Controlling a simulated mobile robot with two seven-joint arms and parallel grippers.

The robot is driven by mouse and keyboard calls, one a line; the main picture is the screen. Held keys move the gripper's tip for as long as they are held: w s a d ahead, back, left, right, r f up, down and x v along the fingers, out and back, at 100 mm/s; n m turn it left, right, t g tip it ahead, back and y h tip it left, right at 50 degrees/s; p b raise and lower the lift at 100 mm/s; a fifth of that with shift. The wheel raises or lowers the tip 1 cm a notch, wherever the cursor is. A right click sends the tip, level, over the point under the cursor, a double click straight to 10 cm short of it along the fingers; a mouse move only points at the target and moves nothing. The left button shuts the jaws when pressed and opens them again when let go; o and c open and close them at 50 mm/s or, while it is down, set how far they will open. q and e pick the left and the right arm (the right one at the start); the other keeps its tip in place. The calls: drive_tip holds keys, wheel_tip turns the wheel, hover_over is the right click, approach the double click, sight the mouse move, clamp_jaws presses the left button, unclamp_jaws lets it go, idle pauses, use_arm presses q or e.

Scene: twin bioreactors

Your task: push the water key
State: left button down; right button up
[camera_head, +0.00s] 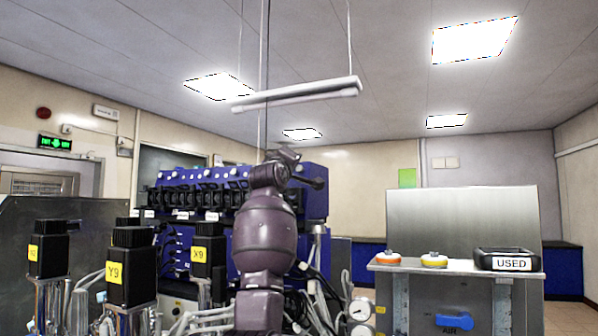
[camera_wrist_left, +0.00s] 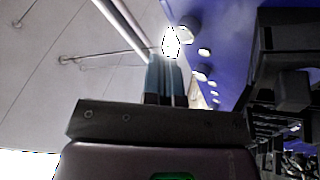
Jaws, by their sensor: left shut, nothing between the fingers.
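The blue bioreactor unit (camera_head: 215,200) stands behind my arm in the head view, with a row of knobs along its top and small labels on its front. I cannot make out which part is the water key. My left arm rises in front of the unit and hides part of it. In the left wrist view my left gripper (camera_wrist_left: 166,62) is shut and empty, its fingers pointing towards the top. The blue face of the unit (camera_wrist_left: 225,35) lies to its right, with several pale round knobs; I cannot tell whether the fingers touch it. My right gripper is not in view.
Black-topped vessels with yellow labels, one marked Y9 (camera_head: 131,268), stand at the left front among hoses. At the right, a metal cabinet (camera_head: 455,295) holds a black tray marked USED (camera_head: 511,260) and two small round items. A lamp bar (camera_head: 297,94) hangs overhead.

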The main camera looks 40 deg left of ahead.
use_arm(q)
drive_tip(key=shift+s+d+r+b, duration=0.2)
drive_tip(key=shift+s+d+b, duration=0.1)
drive_tip(key=shift+s, duration=0.5)
drive_tip(key=shift+s+d+r+b, duration=0.2)
drive_tip(key=shift+s+r+b, duration=0.05)
drive_tip(key=shift+s, duration=0.5)
drive_tip(key=shift+s+d+r+b, duration=0.2)
drive_tip(key=shift+s+d+b, duration=0.1)
drive_tip(key=shift+s, duration=0.5)
